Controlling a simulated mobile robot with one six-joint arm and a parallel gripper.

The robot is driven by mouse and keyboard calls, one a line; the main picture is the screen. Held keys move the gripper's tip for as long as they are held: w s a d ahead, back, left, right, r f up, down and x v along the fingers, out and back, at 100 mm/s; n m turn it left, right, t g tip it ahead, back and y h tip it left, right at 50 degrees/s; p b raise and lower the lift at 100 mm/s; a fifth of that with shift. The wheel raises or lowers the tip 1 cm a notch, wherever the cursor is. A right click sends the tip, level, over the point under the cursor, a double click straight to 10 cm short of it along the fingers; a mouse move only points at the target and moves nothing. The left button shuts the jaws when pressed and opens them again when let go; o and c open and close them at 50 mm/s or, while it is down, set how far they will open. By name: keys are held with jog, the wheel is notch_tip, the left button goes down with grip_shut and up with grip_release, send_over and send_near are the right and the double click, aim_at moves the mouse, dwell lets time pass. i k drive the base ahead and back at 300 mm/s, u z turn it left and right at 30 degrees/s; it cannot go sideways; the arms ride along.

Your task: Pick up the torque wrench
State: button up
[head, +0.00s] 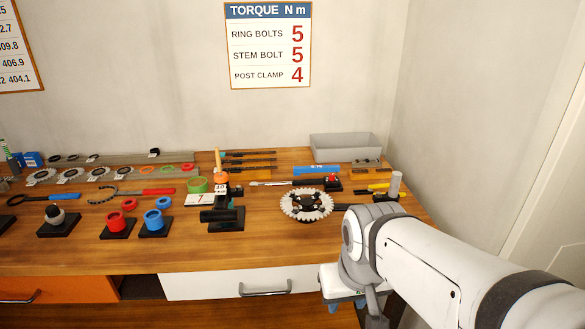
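My gripper (347,305) is low in the head view, in front of the bench's front edge and well short of that tool. My arm partly covers the right front of the bench.
A toothed chainring (288,207) on a dark stand sits between my gripper and the tool. A grey bin (345,148) stands behind. Red (117,222) and blue (153,219) cups stand left.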

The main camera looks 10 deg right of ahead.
aim_at(254, 185)
jog(key=z, duration=0.05)
jog(key=i, duration=1)
